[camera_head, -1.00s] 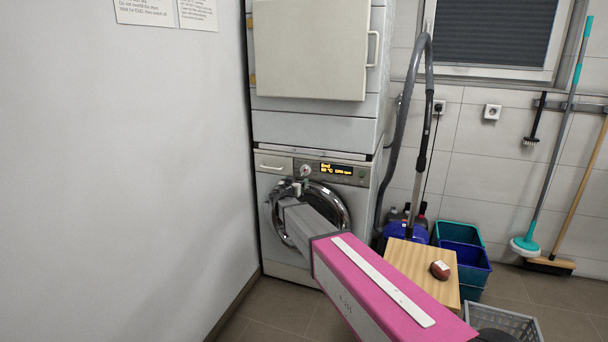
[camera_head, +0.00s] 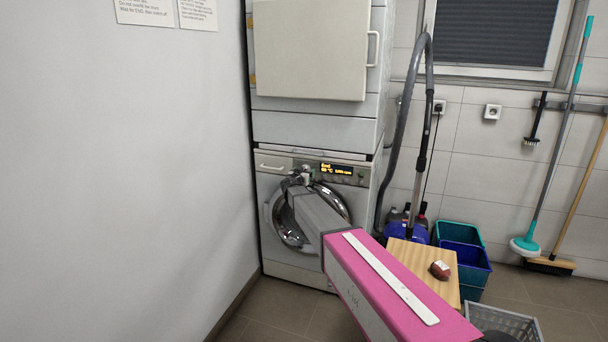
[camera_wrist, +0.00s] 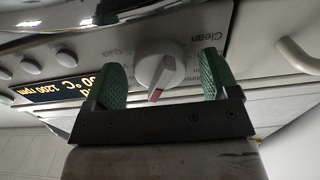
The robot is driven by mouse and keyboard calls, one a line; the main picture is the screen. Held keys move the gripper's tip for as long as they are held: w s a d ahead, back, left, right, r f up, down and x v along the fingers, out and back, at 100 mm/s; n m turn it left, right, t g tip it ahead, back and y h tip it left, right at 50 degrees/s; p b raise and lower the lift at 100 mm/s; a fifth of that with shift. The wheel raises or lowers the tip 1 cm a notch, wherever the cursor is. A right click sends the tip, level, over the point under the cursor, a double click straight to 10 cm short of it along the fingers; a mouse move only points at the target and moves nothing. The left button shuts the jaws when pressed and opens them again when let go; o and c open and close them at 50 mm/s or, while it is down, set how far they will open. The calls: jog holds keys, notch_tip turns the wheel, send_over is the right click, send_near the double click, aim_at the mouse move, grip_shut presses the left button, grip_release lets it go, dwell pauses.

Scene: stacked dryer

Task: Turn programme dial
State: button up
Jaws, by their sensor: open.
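The programme dial (camera_wrist: 160,65) is a round white-grey knob with a red mark, on the washing machine's front panel. In the wrist view it shows between the two green pads of my gripper (camera_wrist: 163,80), with a gap on each side. The gripper is open. Labels such as "Clean" are printed around the dial. In the head view my gripper (camera_head: 304,178) is at the upper front of the washing machine (camera_head: 285,257) and hides the dial. The lit display (camera_head: 336,170) is just right of it; it also shows in the wrist view (camera_wrist: 60,88).
The dryer (camera_head: 310,50) is stacked above the washer. A white wall (camera_head: 120,180) stands close on the left. A wooden-topped stand (camera_head: 408,262) with a brown object (camera_head: 439,270), bins (camera_head: 463,265) and a grey basket (camera_head: 503,322) are on the right. Round buttons (camera_wrist: 33,62) line the panel.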

jog(key=c, duration=0.9)
jog(key=shift+d+n, duration=0.1)
jog(key=shift+n, duration=2.7)
jog(key=o, duration=0.9)
